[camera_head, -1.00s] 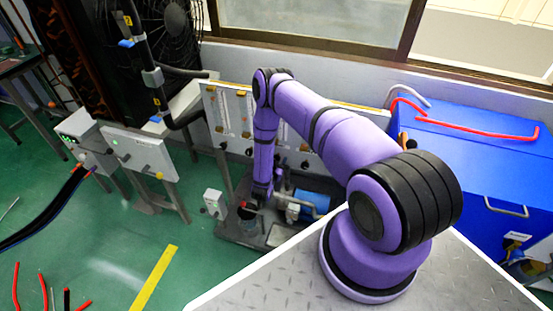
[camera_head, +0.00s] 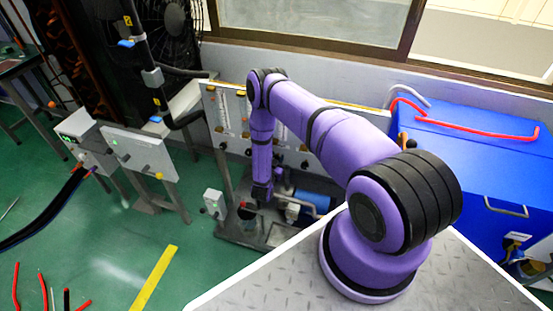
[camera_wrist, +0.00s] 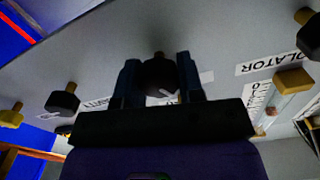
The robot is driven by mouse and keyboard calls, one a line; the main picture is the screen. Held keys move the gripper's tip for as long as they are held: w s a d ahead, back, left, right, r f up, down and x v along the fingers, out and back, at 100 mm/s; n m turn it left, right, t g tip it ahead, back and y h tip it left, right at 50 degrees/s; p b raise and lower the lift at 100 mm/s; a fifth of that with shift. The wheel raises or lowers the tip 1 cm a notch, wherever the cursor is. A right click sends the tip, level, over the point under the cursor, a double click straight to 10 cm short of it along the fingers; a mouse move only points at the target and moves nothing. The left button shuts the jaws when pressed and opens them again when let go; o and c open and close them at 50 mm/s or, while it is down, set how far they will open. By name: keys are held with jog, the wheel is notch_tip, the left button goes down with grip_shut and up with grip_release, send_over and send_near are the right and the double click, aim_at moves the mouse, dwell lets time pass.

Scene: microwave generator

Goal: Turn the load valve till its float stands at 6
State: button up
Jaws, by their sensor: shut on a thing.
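In the wrist view my gripper (camera_wrist: 159,84) has its two dark fingers on either side of a black knob (camera_wrist: 160,76) on the grey panel (camera_wrist: 215,45), and is shut on it. The knob shows a pale mark on its lower right. Its label is mostly hidden behind my fingers, so I cannot read which valve it is. A flow tube with a scale (camera_wrist: 262,100) shows at the right beside a label ending in "OLATOR". The float of the held valve is not visible here. In the head view flow tubes (camera_head: 222,112) show left of my arm, too small to read.
Other black knobs (camera_wrist: 63,101) and yellow fittings (camera_wrist: 293,81) stick out of the panel near my gripper. A blue cabinet (camera_head: 470,150) with a red hose stands at the right. A small white control box (camera_head: 213,203) and a blue cylinder (camera_head: 312,203) stand below the panel.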

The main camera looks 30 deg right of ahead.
jog(key=o, duration=0.9)
jog(key=shift+o, duration=0.2)
jog(key=v, duration=1)
jog(key=shift+s+a, duration=0.3)
jog(key=shift+a, duration=0.1)
